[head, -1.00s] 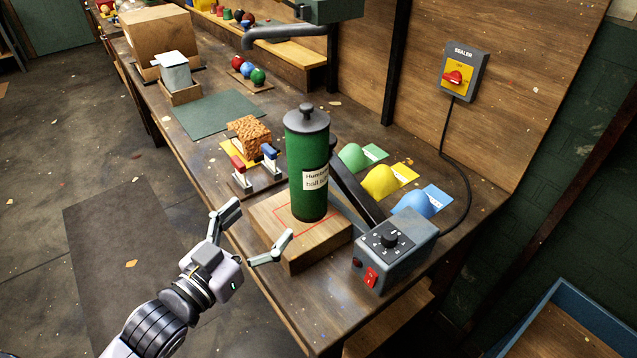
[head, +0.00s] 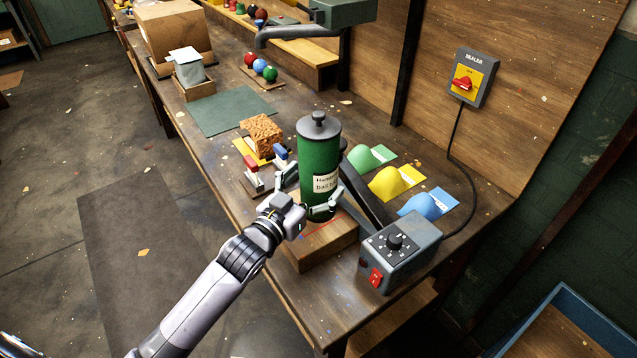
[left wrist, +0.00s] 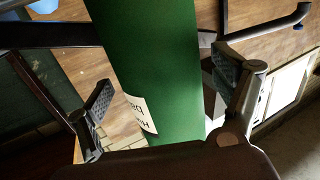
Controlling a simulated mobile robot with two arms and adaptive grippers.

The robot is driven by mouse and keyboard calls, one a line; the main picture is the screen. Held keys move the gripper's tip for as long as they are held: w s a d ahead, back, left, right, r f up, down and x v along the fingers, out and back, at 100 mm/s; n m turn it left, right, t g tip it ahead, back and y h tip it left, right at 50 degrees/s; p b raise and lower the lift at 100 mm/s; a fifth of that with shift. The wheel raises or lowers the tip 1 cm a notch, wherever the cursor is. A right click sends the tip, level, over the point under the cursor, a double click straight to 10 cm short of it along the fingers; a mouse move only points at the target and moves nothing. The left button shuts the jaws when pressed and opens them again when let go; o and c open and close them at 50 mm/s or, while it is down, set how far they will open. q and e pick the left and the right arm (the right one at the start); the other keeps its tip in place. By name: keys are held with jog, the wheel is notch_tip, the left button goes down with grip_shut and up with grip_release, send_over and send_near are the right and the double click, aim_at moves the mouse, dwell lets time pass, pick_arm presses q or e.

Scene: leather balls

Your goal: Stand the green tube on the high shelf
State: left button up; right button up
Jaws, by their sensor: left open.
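The green tube (head: 319,160) has a dark knobbed lid and a white label. It stands upright on a wooden block (head: 325,243) at the bench's near end. My left gripper (head: 318,202) is open at the tube's lower part, its fingers on either side of it. In the left wrist view the tube (left wrist: 160,65) fills the space between the two open fingers (left wrist: 165,105); gaps show beside it. My right gripper is not in view. The raised wooden shelf (head: 300,50) at the back of the bench may be the high shelf; I cannot tell.
A grey control box (head: 400,250) with a red switch stands just right of the block. Green, yellow (head: 395,180) and blue mounds lie behind it. Small red and blue-handled tools (head: 252,170) and a brown textured block (head: 262,135) stand left of the tube. A green mat (head: 230,110) is clear.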

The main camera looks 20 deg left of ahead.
pick_arm(q)
jog(key=shift+x, duration=1)
jog(key=shift+s, duration=0.1)
jog(key=shift+c, duration=0.8)
jog(key=c, duration=1.5)
jog(key=shift+o, duration=0.2)
jog(key=shift+r, duration=0.1)
